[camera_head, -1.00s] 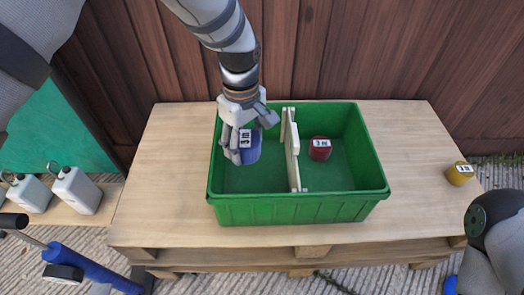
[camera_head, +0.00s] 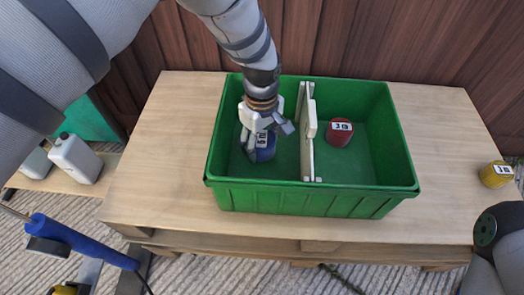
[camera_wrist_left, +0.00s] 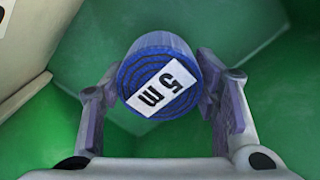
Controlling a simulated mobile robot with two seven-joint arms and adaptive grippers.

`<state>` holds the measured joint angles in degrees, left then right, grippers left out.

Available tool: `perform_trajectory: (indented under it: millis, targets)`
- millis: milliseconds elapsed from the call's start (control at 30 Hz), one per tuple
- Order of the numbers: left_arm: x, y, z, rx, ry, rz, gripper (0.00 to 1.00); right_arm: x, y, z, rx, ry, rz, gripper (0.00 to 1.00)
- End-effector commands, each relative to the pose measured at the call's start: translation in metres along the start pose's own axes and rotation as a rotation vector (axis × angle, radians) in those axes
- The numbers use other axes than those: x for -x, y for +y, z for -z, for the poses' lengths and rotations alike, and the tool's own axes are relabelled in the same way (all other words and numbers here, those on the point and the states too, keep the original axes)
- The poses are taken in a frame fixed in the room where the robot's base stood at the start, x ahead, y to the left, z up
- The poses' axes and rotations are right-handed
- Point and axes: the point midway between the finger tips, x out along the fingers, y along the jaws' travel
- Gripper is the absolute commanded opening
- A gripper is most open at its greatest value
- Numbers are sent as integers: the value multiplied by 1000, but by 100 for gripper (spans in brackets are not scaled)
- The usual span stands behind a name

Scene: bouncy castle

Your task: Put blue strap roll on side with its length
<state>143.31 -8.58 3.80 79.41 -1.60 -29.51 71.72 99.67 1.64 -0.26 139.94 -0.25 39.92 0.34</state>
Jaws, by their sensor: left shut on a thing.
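The blue strap roll (camera_head: 264,153) is in the left compartment of the green crate (camera_head: 315,203), with a white label on its upward face. In the left wrist view the label on the roll (camera_wrist_left: 157,86) reads "5 m". My left gripper (camera_head: 258,137) reaches down into the crate and is shut on the roll, with one finger on each side (camera_wrist_left: 158,112). I cannot tell whether the roll touches the crate floor. A pale divider (camera_head: 307,145) splits the crate. A red strap roll (camera_head: 339,136) with a "3 m" label lies in the right compartment. My right gripper is out of view.
A yellow strap roll (camera_head: 496,175) with a label sits at the right end of the wooden table (camera_head: 165,165). The table is bare left of the crate. White canisters (camera_head: 76,158) stand on a lower board at left. A wooden wall closes off the back.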

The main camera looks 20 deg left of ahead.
Motion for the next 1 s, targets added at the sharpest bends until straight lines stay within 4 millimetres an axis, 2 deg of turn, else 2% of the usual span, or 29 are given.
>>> perform_trajectory:
  millis: [100,200,500,533,600,900,1000]
  targets:
    - [-22,-1,-1,2,-3,4,17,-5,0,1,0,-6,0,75]
    - [-36,-1,0,1,-1,2,17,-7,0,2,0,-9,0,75]
    - [-37,0,0,1,0,1,17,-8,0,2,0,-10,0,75]
    - [-36,0,0,1,0,1,62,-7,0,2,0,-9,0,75]
    - [-36,0,0,1,0,1,75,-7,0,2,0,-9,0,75]
    - [-35,0,0,1,0,1,75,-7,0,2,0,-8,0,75]
    - [-23,0,0,1,1,-1,75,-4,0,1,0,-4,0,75]
